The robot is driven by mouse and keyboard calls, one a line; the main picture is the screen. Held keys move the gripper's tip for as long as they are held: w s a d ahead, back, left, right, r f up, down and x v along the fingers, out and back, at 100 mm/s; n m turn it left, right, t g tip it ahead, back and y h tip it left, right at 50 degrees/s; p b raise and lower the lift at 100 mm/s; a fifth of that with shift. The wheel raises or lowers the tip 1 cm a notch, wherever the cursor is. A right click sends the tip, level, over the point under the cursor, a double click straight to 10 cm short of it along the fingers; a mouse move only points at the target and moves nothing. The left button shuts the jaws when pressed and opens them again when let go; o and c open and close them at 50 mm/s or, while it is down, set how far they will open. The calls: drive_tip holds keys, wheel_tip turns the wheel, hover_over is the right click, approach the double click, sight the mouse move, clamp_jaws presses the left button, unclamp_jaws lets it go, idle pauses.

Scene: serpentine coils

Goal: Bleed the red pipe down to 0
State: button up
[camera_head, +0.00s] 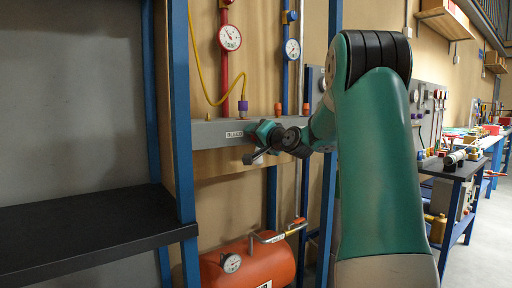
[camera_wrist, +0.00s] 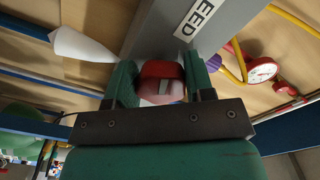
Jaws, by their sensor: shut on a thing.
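The red pipe (camera_head: 224,75) runs down the wall to a grey beam (camera_head: 208,134). Its round white-faced gauge (camera_head: 230,38) has a red rim; the needle's value is too small to read. A red-rimmed gauge (camera_wrist: 262,70) also shows in the wrist view. A label on the beam (camera_head: 234,134) reads BLEED; part of it shows in the wrist view (camera_wrist: 194,20). My gripper (camera_head: 264,134) is at the beam's front, right of the label. In the wrist view its green fingers (camera_wrist: 162,84) are shut on a red knob (camera_wrist: 160,69). The knob is mostly hidden in the head view.
A blue pipe with a second gauge (camera_head: 292,49) stands to the right. A yellow hose (camera_head: 199,70) loops down to a purple fitting (camera_head: 243,105). An orange tank (camera_head: 255,262) sits below the beam. A black shelf (camera_head: 85,232) on blue posts stands at left front.

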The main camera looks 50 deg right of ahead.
drive_tip(key=shift+f+n+b, duration=0.2)
drive_tip(key=shift+n+b, duration=0.45)
drive_tip(key=shift+n, duration=0.05)
drive_tip(key=shift+r, duration=0.1)
drive_tip(key=o, duration=0.9)
drive_tip(key=b+v, duration=0.3)
drive_tip(key=v, duration=1.4)
drive_tip(key=shift+s+d, duration=0.1)
drive_tip(key=shift+s, duration=0.1)
drive_tip(key=shift+n, duration=0.3)
